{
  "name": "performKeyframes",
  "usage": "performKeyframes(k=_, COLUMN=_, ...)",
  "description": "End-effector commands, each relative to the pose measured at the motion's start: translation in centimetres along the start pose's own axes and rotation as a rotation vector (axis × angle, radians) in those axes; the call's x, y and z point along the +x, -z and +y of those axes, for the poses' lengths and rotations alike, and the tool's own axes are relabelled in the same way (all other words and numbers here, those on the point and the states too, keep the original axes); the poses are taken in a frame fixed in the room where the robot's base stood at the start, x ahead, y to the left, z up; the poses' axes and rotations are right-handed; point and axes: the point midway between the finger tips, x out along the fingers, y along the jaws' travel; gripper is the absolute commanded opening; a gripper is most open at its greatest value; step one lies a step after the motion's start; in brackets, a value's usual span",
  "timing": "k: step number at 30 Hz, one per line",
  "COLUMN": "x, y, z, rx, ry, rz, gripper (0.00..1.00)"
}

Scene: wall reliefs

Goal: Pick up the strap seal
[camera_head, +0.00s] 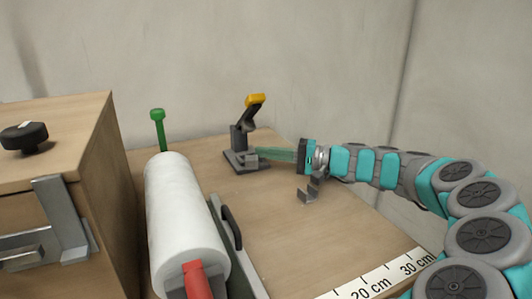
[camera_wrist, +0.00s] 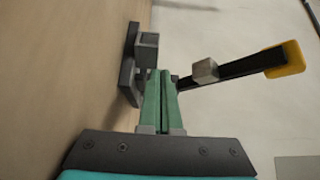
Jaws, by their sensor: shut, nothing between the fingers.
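I cannot pick out the strap seal with certainty. A dark lever tool with a yellow grip (camera_head: 255,99) stands on a grey base (camera_head: 233,163) at the back of the wooden bench. In the wrist view its yellow grip (camera_wrist: 290,58) points right, and a small grey block (camera_wrist: 146,42) shows by the base, just beyond my fingertips. My gripper (camera_head: 262,153) has green fingers, closed together with nothing between them. They point left at the tool's base, low over the bench; whether they touch it is unclear. The gripper also shows in the wrist view (camera_wrist: 160,75).
A white roll (camera_head: 180,215) with a red handle (camera_head: 197,281) lies left of centre, with a green peg (camera_head: 158,128) behind it. A wooden cabinet (camera_head: 75,150) stands at left. A scale strip (camera_head: 385,280) marks the front edge.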

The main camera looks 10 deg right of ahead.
Motion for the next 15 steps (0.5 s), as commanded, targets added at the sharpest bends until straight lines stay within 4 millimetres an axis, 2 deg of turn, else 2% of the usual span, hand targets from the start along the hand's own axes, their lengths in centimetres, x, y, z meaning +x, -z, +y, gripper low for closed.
performKeyframes(k=5, x=-1.6, y=0.1, z=0.0, rx=0.0, ry=-0.001, rz=0.004, gripper=0.0)
performKeyframes(k=15, x=-6.8, y=0.1, z=0.0, rx=-0.001, ry=0.0, rz=0.005, gripper=0.0)
